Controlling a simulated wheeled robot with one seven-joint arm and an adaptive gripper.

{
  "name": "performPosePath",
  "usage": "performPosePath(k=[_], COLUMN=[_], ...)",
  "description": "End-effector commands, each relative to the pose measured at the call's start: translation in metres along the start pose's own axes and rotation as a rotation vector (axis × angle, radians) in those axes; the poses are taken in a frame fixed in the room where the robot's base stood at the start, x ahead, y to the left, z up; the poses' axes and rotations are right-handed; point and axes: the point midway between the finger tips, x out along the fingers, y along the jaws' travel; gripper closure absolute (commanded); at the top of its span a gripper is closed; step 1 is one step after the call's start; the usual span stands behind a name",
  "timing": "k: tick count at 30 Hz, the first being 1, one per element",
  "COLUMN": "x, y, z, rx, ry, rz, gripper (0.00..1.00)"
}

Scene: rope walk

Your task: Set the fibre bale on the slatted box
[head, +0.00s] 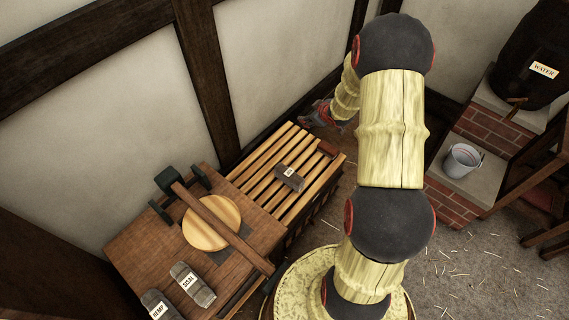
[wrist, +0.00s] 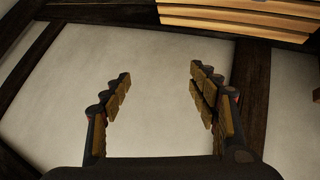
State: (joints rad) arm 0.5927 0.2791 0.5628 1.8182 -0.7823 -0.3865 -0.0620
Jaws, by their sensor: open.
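The slatted box (head: 262,167) stands against the wall, with pale wooden slats across its top. A small grey bale (head: 287,182) with a white label too small to read lies on the slats. Two more grey bales, one labelled SISAL (head: 199,293) and one labelled HEMP (head: 152,299), lie on the brown wooden table at the lower left. My gripper (head: 312,115) is beyond the far right end of the slatted box, near the wall. In the wrist view my gripper (wrist: 160,75) is open and empty before the pale wall; slats show at the top edge.
The brown table (head: 135,240) adjoins the slatted box and carries a round wooden disc (head: 205,228) under a dark beam. A reddish-brown block (head: 327,148) sits at the box's right end. A bucket (head: 462,160) and WATER barrel (head: 535,55) stand at right. Straw litters the floor.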

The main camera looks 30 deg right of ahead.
Motion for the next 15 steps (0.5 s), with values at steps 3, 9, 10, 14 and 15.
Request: performPosePath(k=[3,9,10,14,15], x=[-0.043,-0.120,-0.132,-0.187,-0.203], y=[0.005,-0.005,-0.009,-0.027,-0.035], z=[-0.042,-0.091,-0.096,-0.116,-0.120], rx=[0.012,0.065,0.075,0.122,0.138], ry=[-0.033,-0.091,-0.098,-0.126,-0.135], rz=[0.044,0.091,0.095,0.103,0.101], gripper=[0.40,0.40,0.40,0.40,0.40])
